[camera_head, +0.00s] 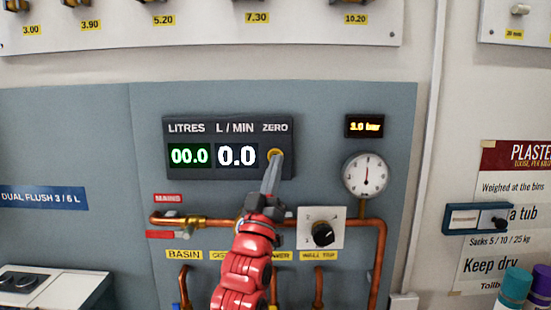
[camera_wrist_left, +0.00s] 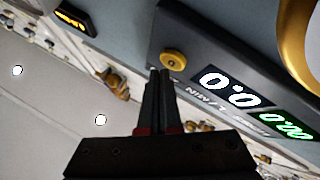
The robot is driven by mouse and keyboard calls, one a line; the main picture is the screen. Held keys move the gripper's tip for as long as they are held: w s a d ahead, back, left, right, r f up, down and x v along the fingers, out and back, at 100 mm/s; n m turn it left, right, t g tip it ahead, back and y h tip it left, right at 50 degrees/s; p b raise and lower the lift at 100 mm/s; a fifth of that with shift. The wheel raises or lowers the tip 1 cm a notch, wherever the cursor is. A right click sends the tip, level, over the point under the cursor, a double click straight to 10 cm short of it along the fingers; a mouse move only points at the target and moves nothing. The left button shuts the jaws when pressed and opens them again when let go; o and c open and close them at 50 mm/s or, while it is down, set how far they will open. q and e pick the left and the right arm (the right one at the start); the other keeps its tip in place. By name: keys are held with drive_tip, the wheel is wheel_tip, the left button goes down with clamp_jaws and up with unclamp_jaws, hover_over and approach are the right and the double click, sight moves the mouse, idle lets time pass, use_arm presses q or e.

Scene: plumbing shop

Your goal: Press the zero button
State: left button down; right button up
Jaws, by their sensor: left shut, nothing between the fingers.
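The zero button (camera_head: 275,154) is a round yellow button under the ZERO label on the dark display panel (camera_head: 205,126). The panel reads 00.0 litres and 0.0 L/min. My left gripper (camera_head: 276,158) is shut and empty, with its tips at the lower edge of the button in the head view. In the left wrist view, the button (camera_wrist_left: 173,60) shows whole just beyond the shut fingertips (camera_wrist_left: 160,72). I cannot tell whether the tips touch it. My right gripper is not in view.
A pressure gauge (camera_head: 366,176) and a 1.0 bar readout (camera_head: 364,126) are to the right. A black knob (camera_head: 323,234) on a white plate and copper pipes (camera_head: 372,222) lie below the panel.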

use_arm(q)
drive_tip(key=shift+s+b, duration=0.4)
drive_tip(key=shift+s, duration=2.55)
